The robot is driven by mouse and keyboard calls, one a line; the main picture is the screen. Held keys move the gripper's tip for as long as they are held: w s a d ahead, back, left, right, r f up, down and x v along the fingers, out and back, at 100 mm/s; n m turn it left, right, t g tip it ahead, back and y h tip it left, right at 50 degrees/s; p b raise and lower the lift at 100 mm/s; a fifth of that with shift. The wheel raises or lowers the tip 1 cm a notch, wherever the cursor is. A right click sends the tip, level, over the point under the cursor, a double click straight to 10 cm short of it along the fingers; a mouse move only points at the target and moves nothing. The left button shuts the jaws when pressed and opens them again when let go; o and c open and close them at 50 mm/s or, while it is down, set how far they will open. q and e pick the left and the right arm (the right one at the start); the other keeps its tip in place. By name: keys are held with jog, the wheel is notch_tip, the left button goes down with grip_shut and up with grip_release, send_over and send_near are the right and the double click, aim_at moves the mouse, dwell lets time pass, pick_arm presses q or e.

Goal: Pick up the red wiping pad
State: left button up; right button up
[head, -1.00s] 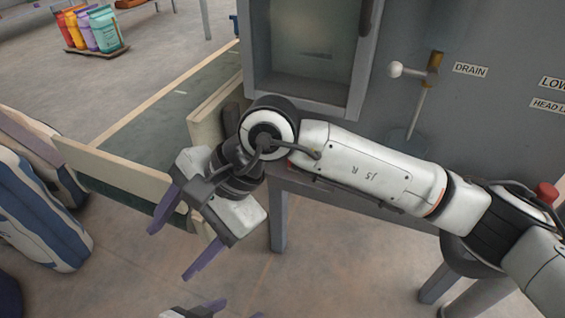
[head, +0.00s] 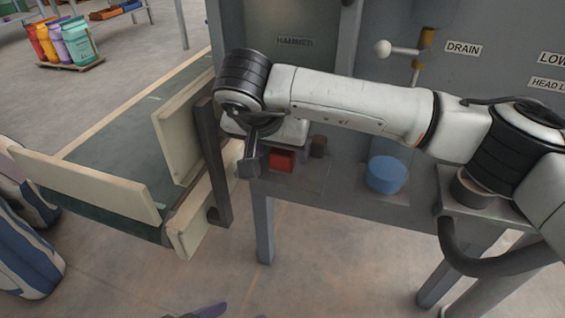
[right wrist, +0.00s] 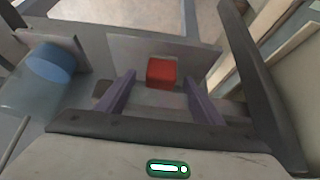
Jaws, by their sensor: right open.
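The red wiping pad (head: 282,160) is a small red block on the grey shelf of the machine, partly hidden by my right gripper in the head view. In the right wrist view the red pad (right wrist: 161,73) lies between and a little beyond the two purple fingertips.
A small brown block (head: 318,146) sits close beside the pad. A conveyor with cream side boards (head: 85,185) is at the left. A white-knobbed drain lever (head: 383,48) is on the panel.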

aim_at(282, 151)
jog(key=b+x, duration=0.1)
jog(key=x, duration=0.2)
jog(key=shift+w+f, duration=0.2)
jog(key=shift+w, duration=0.05)
jog(key=c, duration=1.1)
pick_arm(q)
jog(key=shift+w+d+r+h, duration=0.15)
jog(key=shift+d+r+h, duration=0.2)
jog(key=shift+r, duration=0.2)
pick_arm(e)
jog(key=shift+c, duration=0.3)
jog(key=shift+r, duration=0.15)
jog(key=shift+r+p, duration=0.2)
jog(key=shift+p, duration=0.25)
jog(key=shift+s+a, duration=0.15)
jog(key=shift+s, duration=0.1)
pick_arm(q)
jog(key=a+f+y+p, duration=0.1)
jog(key=a+f+p, duration=0.1)
jog(key=p, duration=0.1)
jog(key=shift+s+f+g+y, duration=0.35)
jog(key=shift+s+g, duration=0.05)
pick_arm(e)
jog(key=s+a, duration=0.2)
jog(key=s, duration=0.6)
jog(key=s+a, duration=0.3)
jog(key=s, duration=0.5)
jog(key=shift+s, duration=0.3)
